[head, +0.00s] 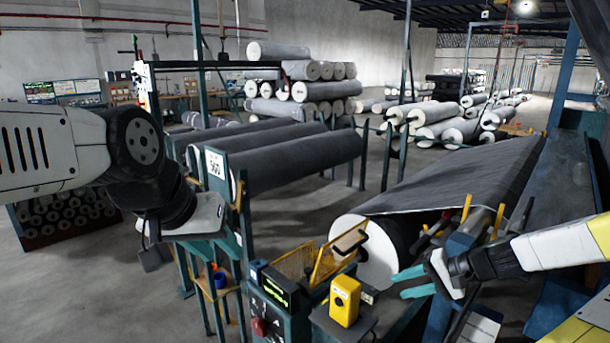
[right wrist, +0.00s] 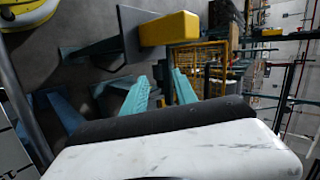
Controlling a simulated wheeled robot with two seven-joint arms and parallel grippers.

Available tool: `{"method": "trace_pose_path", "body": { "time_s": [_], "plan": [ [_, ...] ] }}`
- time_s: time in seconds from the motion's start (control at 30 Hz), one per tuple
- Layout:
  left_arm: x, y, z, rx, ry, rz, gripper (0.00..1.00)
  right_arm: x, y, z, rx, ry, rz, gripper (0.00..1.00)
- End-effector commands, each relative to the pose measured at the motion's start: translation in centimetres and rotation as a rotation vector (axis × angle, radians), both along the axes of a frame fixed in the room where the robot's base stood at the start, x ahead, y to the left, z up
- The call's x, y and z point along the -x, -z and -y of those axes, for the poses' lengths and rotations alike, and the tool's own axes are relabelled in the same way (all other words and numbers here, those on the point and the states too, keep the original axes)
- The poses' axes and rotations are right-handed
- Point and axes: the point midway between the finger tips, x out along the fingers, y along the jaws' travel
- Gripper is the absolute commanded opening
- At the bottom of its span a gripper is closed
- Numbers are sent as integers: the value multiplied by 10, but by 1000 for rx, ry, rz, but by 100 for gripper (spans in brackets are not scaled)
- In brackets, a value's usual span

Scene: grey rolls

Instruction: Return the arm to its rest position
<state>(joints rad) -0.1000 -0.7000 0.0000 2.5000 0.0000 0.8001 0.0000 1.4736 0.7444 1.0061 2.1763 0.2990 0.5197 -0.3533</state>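My right arm comes in from the right in the head view. Its gripper (head: 408,281) has two teal fingers spread apart with nothing between them. It is in front of the white end of a large grey roll (head: 375,255), to the right of a yellow box (head: 344,301). In the right wrist view the gripper (right wrist: 160,90) also shows its teal fingers apart and empty. My left arm comes in from the left. Its gripper (head: 215,243) hangs pointing down near the stand with the number sign; its fingers are partly hidden behind its body, so its opening is unclear.
A control panel (head: 272,290) with a green display and yellow mesh guards (head: 333,256) stand at front centre. Dark rolls (head: 300,160) rest on a rack behind. Tools in a holder (head: 470,222) are near my right arm. Grey floor (head: 285,222) is open between the racks.

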Motion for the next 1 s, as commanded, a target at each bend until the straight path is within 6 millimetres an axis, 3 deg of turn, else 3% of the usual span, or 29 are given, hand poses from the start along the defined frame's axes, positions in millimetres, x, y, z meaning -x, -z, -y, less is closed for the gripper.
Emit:
{"method": "trace_pose_path", "body": {
  "time_s": [0.2, 0.37, 0.57, 0.7, 1.0],
  "plan": [
    [0, 0, 0, 0, 0, 0, 36, 21, -3, -35, 186, -164, -88, 34],
    [0, 0, 0, 0, 0, 0, 36, 42, -25, -54, 392, -286, -131, 34],
    [0, 0, 0, 0, 0, 0, 36, 65, -76, -70, 626, -361, -103, 34],
    [0, 0, 0, 0, 0, 0, 36, 84, -122, -83, 752, -375, -28, 34],
    [0, 0, 0, 0, 0, 0, 36, 139, -207, -108, 847, -347, 216, 34]
  ]
}}
